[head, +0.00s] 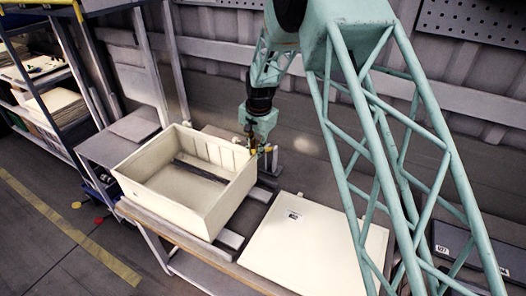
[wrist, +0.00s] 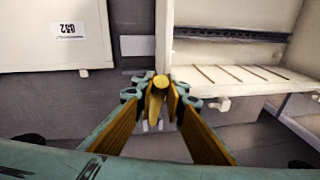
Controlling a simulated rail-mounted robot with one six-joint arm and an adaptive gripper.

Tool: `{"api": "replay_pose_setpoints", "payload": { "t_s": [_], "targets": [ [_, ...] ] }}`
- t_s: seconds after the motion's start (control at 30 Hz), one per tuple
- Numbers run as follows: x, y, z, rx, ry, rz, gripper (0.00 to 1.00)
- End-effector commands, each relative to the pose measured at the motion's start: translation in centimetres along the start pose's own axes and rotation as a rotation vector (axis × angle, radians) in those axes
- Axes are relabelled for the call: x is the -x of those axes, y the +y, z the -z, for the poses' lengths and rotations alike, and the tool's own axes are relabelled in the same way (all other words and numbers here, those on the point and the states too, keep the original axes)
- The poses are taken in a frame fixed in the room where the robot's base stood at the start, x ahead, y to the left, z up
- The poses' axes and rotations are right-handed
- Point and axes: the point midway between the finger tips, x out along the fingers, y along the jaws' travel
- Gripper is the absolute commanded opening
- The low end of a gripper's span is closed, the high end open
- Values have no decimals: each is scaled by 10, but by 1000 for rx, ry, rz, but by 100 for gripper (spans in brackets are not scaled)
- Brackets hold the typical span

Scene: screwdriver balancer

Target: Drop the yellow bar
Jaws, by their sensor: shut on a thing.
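My gripper (wrist: 158,95) is shut on the yellow bar (wrist: 160,83), and the bar's round end shows between the two fingertips in the wrist view. In the head view my gripper (head: 260,149) is small, at the far right corner of an open cream box (head: 205,222); the bar is hard to make out there. In the wrist view the bar overlaps the near left corner of the cream box (wrist: 164,40), beside the gap to a cream panel. I cannot tell its height above the surface below.
The flat cream panel (head: 300,255) with a white label lies right of the box; it also shows in the wrist view (wrist: 40,50). A dark strip (head: 200,170) lies inside the box. A shelf rack (head: 50,90) stands at left.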

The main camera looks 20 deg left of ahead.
Motion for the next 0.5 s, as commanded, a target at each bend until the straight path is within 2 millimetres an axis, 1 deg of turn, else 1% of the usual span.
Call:
{"api": "replay_pose_setpoints", "payload": {
  "t_s": [0.13, 0.4, 0.43, 0.5],
  "targets": [
    [-2, -4, -7, 10, 10, 3, 0],
    [-1, -4, -7, 10, 11, 4, 0],
    [-1, -4, -7, 10, 11, 4, 12],
    [-1, -4, -7, 10, 10, 4, 19]
  ]
}}
